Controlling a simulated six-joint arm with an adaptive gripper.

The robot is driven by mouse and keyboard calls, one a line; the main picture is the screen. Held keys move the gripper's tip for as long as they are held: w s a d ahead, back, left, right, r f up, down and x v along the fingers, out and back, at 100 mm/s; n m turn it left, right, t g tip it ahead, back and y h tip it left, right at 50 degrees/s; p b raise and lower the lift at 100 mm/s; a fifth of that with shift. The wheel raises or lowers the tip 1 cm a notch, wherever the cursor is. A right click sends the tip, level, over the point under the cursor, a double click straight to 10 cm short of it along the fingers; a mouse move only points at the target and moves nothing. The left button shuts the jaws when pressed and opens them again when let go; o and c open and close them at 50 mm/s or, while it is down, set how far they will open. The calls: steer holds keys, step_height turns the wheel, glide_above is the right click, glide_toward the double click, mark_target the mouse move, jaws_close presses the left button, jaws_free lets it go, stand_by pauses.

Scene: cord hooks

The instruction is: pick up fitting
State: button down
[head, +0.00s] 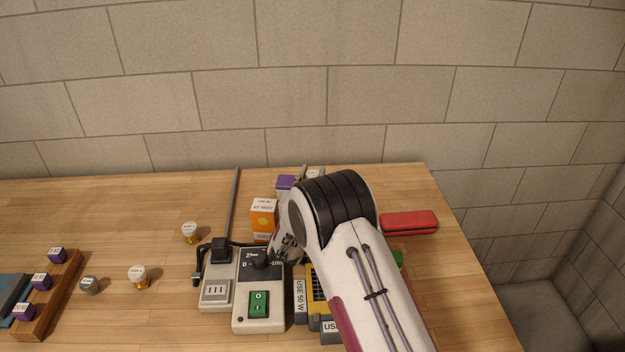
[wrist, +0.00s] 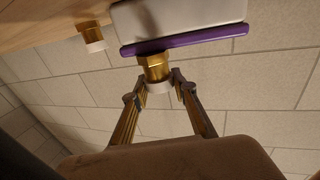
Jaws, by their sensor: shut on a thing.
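In the wrist view my gripper (wrist: 159,82) has its two fingertips on either side of a brass fitting (wrist: 154,70) with a white cap, and it is shut on it. The fitting's brass end is against or just in front of a pale block with a purple edge (wrist: 185,40); I cannot tell if they touch. Another brass fitting (wrist: 93,38) with a white cap is at the upper left. In the head view my arm hides the fingertips and the held fitting. Two white-capped brass fittings (head: 190,232) (head: 139,277) stand on the table to the left.
A grey control box (head: 259,310) with a green switch, a grey stand (head: 215,294) with a rod, and an orange box (head: 264,215) crowd the middle of the table. A red case (head: 409,222) lies at right. A wooden rack (head: 50,302) with purple-topped pieces is at left.

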mark_target(312, 173)
steer(key=shift+r, duration=0.1)
steer(key=shift+r, duration=4.95)
steer(key=shift+w, duration=0.15)
steer(key=w, duration=0.2)
steer(key=shift+w+r, duration=0.1)
steer(key=shift+w, duration=0.25)
steer(key=shift+f, duration=3.1)
steer(key=shift+f, duration=1.9)
